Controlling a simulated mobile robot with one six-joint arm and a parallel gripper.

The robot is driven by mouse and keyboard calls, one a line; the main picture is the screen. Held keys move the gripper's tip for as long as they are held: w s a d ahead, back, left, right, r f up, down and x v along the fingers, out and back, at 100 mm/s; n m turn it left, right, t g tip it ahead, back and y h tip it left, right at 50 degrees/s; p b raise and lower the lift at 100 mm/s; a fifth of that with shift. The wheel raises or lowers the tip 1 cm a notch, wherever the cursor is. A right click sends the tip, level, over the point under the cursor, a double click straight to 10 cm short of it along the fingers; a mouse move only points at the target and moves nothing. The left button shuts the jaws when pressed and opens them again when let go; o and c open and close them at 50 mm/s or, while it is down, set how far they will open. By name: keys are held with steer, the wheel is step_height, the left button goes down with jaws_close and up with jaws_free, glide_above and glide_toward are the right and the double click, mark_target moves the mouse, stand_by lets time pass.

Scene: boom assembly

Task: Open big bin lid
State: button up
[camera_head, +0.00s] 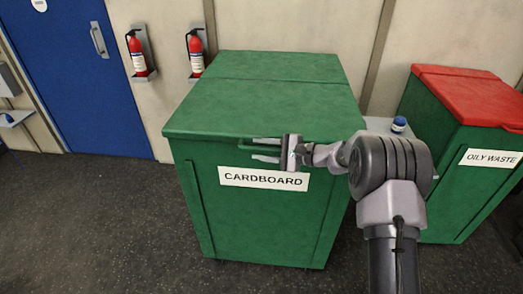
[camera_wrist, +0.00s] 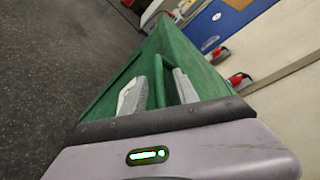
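The big green bin (camera_head: 265,225) labelled CARDBOARD stands in the middle of the head view. Its green lid (camera_head: 265,105) lies flat and closed. A green handle bar (camera_head: 246,147) runs along the lid's front edge. My gripper (camera_head: 256,149) is at this front edge, just above the label, with one finger above the bar and one below. In the wrist view, the two pale fingers of my gripper (camera_wrist: 160,88) stand apart, with the green bar (camera_wrist: 159,82) between them. I cannot tell whether either finger touches the bar.
A green bin with a red lid (camera_head: 470,95), labelled OILY WASTE, stands to the right. A small blue-capped item (camera_head: 399,124) sits on a pale surface between the bins. Two fire extinguishers (camera_head: 137,54) and a blue door (camera_head: 75,75) are behind. Floor at left is clear.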

jaws_close()
stand_by(1.4)
